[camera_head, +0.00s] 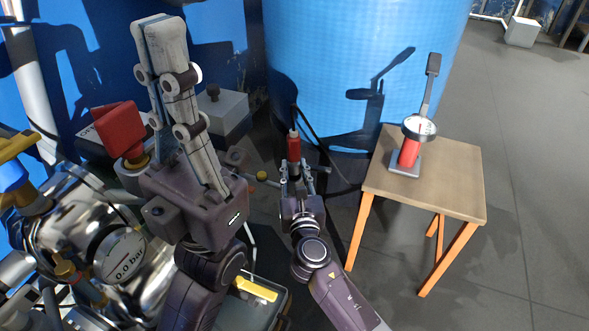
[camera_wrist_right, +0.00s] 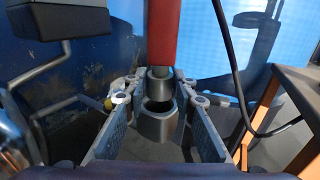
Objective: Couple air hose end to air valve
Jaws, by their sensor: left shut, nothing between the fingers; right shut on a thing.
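The air hose end, a red sleeve (camera_head: 293,147) with a grey metal collar, stands nearly upright in my right gripper (camera_head: 293,170). In the right wrist view, the red sleeve (camera_wrist_right: 162,35) rises above the fingers of my right gripper (camera_wrist_right: 157,98), and its open metal ring (camera_wrist_right: 157,127) lies between them. My left gripper (camera_head: 160,32) is shut and empty, high in front of the blue wall. I cannot tell for certain which fitting is the air valve; a red-handled valve (camera_head: 120,130) stands beside my left gripper, apart from the hose end.
A steel vessel (camera_head: 160,272) with a gauge reading 0.0 bar (camera_head: 120,252) is at lower left, near a yellow-handled valve (camera_head: 15,148). A wooden stool (camera_head: 452,180) carries a red pump (camera_head: 409,151) at right. A black hose (camera_head: 325,160) curves behind my right gripper.

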